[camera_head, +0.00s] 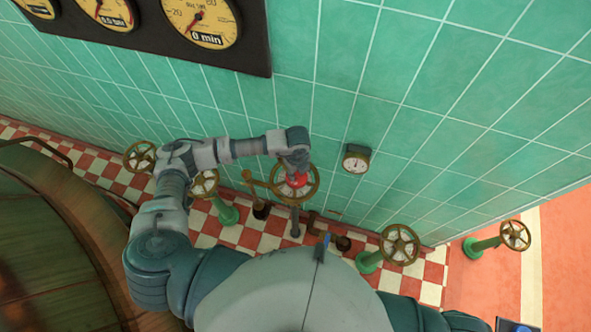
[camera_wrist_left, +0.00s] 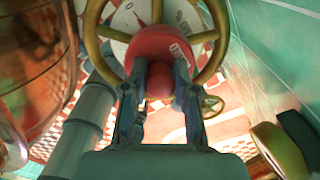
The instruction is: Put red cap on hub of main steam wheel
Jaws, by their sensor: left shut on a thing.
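My left gripper (camera_head: 294,176) reaches in from the left, at the middle of a brass wheel (camera_head: 316,191) near the green tiled wall, which I take for the main steam wheel. In the left wrist view its fingers (camera_wrist_left: 157,86) are shut on the knob of the red cap (camera_wrist_left: 162,46). The cap covers part of the centre of the spoked wheel (camera_wrist_left: 92,31) and hides the hub. I cannot tell whether the cap touches the hub. In the head view the cap (camera_head: 296,183) shows as a red patch below the gripper. My right gripper is not in view.
Other brass wheels stand near the wall: a pair at left (camera_head: 139,156) (camera_head: 205,184), one at right (camera_head: 400,244) and one farther right (camera_head: 515,235). A small gauge (camera_head: 356,161) is on the wall. A copper kettle (camera_head: 50,240) fills the left.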

